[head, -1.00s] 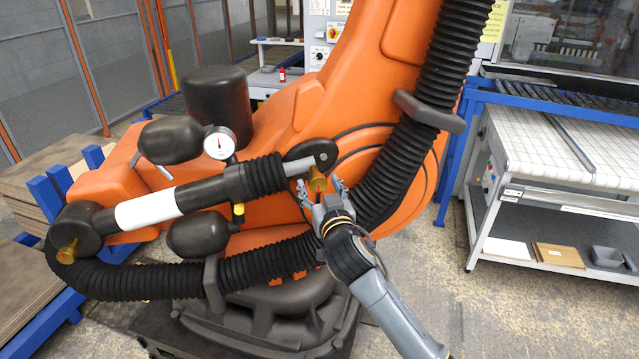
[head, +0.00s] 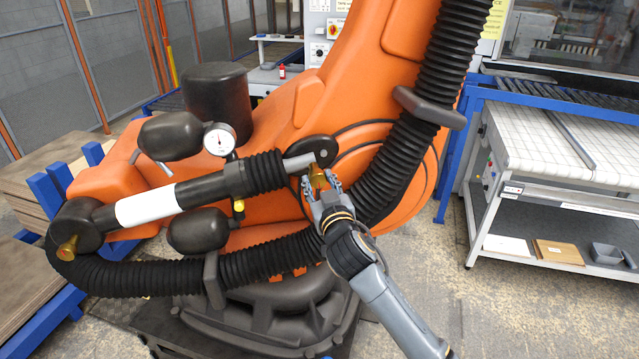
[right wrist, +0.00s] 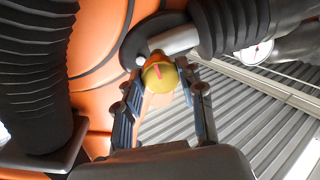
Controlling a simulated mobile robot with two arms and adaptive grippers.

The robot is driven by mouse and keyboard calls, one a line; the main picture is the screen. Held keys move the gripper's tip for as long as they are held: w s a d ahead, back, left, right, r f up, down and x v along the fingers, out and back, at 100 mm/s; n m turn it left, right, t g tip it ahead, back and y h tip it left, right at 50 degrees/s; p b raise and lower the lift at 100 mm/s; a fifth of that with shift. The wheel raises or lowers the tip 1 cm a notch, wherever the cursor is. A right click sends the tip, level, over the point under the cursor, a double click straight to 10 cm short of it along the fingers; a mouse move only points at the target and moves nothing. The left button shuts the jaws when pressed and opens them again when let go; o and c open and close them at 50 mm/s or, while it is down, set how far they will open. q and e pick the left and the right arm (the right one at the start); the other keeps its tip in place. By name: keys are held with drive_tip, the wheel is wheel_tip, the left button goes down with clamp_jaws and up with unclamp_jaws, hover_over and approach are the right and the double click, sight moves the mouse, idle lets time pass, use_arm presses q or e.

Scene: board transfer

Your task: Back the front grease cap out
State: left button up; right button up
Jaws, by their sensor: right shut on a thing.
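A brass-yellow grease cap (head: 318,177) sits at the right end of the dark cylinder (head: 200,195) on the orange robot arm. In the right wrist view the cap (right wrist: 159,77) shows a red mark on its face. My right gripper (head: 321,188) comes from below and is shut on this cap, one finger on each side. The cap is still against the end of the rod; I cannot tell how far it is turned. A second brass cap (head: 68,249) is at the cylinder's left end. My left gripper is not in view.
A thick black ribbed hose (head: 432,110) runs close right of my gripper and another stretch (head: 120,281) passes below the cylinder. A pressure gauge (head: 219,140) stands above the cylinder. A white-topped bench (head: 570,160) is at the right, with clear floor before it.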

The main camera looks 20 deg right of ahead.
drive_tip(key=n, duration=0.8)
drive_tip(key=shift+n+g, duration=0.3)
drive_tip(key=n, duration=0.4)
drive_tip(key=shift+a+h, duration=0.1)
drive_tip(key=shift+h, duration=0.2)
drive_tip(key=n, duration=0.3)
drive_tip(key=shift+n, duration=0.3)
drive_tip(key=n, duration=0.4)
drive_tip(key=shift+h, duration=0.3)
drive_tip(key=n, duration=0.3)
drive_tip(key=shift+n+h, duration=0.3)
drive_tip(key=shift+n, duration=0.1)
drive_tip(key=n, duration=0.4)
drive_tip(key=shift+a+f, duration=0.1)
drive_tip(key=shift+f, duration=0.05)
drive_tip(key=shift+n, duration=2.3)
drive_tip(key=shift+f, duration=0.1)
